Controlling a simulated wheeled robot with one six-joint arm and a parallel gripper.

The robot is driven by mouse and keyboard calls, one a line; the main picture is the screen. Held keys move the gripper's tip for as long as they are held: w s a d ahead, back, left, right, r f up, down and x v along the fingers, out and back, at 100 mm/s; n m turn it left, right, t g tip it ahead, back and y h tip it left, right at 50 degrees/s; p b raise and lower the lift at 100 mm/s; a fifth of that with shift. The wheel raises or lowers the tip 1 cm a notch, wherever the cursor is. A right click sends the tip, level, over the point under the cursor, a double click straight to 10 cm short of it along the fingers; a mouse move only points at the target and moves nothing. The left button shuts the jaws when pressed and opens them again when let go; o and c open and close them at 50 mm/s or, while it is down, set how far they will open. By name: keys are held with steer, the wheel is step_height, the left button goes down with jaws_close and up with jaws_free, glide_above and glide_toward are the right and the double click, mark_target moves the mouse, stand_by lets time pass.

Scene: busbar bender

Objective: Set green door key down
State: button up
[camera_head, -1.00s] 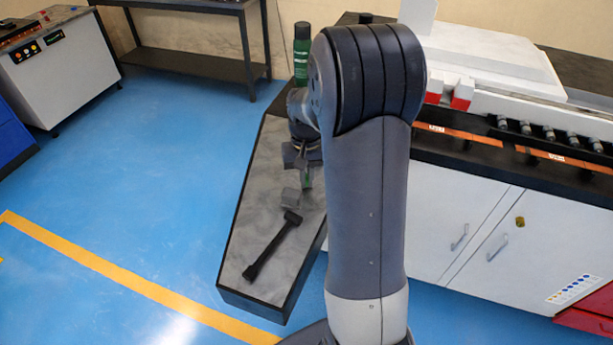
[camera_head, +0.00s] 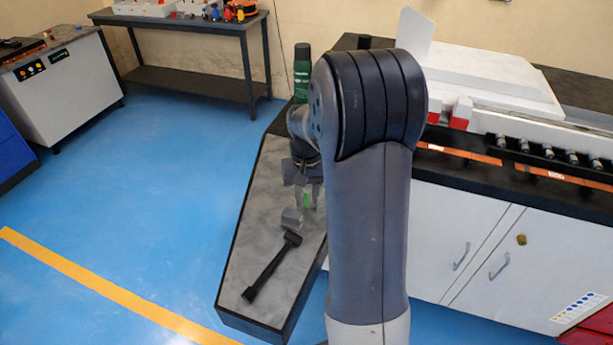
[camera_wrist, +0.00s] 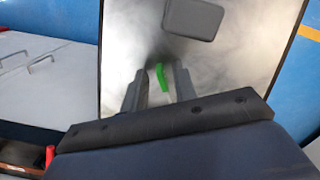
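The green door key (camera_head: 307,201) is a small bright green piece at my gripper's fingertips, over the grey top of a narrow dark-edged bench (camera_head: 258,215). In the wrist view the green key (camera_wrist: 162,77) shows between the two fingers, close to the right one. My gripper (camera_wrist: 160,85) points down at the bench top, with its fingers apart and a gap beside the key. My gripper also shows in the head view (camera_head: 307,197). I cannot tell whether the key touches the bench top.
A green bottle (camera_head: 302,73) stands at the far end. The bending machine (camera_head: 500,80) is at right.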

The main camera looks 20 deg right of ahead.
mark_target(306, 196)
step_height(306, 196, up, 11)
steer(key=shift+w+b, duration=0.3)
steer(key=shift+w, duration=0.05)
steer(key=shift+d, duration=0.1)
steer(key=f, duration=0.8)
steer(key=f+p, duration=0.1)
steer(key=f, duration=0.2)
steer(key=shift+s+f, duration=0.4)
steer(key=shift+r+b, duration=0.3)
steer(key=shift+r, duration=0.95)
steer(key=shift+f, duration=0.1)
